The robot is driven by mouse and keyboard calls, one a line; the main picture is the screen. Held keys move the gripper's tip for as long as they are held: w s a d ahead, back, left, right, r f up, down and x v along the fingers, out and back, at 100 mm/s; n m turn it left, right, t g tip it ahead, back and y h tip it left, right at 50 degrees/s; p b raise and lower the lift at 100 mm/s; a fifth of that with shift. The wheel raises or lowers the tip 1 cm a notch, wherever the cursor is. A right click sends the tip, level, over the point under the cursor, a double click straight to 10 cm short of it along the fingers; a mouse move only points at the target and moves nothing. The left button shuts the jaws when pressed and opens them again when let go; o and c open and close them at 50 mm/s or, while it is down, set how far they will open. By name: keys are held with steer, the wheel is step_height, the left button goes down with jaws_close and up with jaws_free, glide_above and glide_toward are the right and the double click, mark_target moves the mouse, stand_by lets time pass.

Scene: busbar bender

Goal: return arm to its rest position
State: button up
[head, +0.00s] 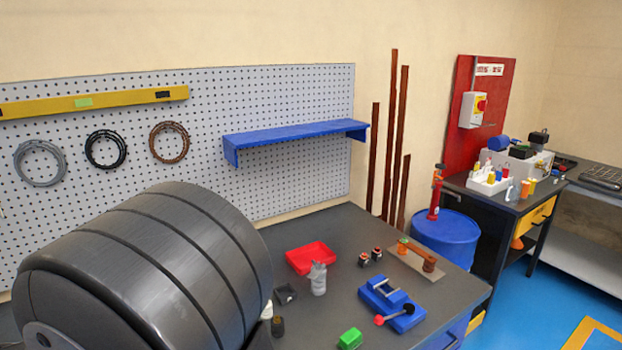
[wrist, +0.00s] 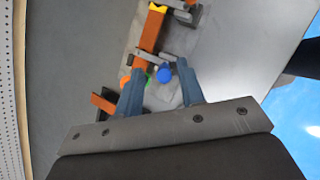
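My gripper (wrist: 160,88) shows at the bottom of the wrist view, with its two dark fingers apart. I see nothing held between them. Below the fingers, a light grey plate (wrist: 176,45) lies on a dark bench top. An orange bar (wrist: 152,30), a blue round part (wrist: 164,75) and a grey clamp-like part are on or over the plate. The blue part appears in the gap between the fingertips; I cannot tell how far below them it is. The fingers hide part of the plate. My gripper does not show in the head view.
In the head view, the dark bench (head: 335,225) holds a red tray (head: 312,257), a grey bottle-like item (head: 318,279), a blue vise-like fixture (head: 392,304) and a green block (head: 350,338). A blue shelf (head: 295,135) juts from the pegboard. A blue drum (head: 446,240) stands beyond the bench.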

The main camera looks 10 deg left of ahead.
steer(key=a+v, duration=0.1)
steer(key=v, duration=1.3)
steer(key=x, duration=1.2)
steer(key=d+x, duration=0.1)
steer(key=x, duration=0.5)
steer(key=shift+f, duration=0.25)
steer(key=shift+s+d, duration=0.2)
steer(key=shift+s+d+t+y, duration=0.2)
steer(key=shift+t+y, duration=0.5)
steer(key=shift+f, duration=0.1)
steer(key=shift+w+a+r+g+h, duration=0.3)
steer(key=shift+w+a+g+h, duration=0.1)
steer(key=shift+g+h, duration=0.25)
steer(key=a+v, duration=0.1)
steer(key=v, duration=0.9)
steer(key=shift+d+r, duration=0.35)
steer(key=shift+d, duration=0.05)
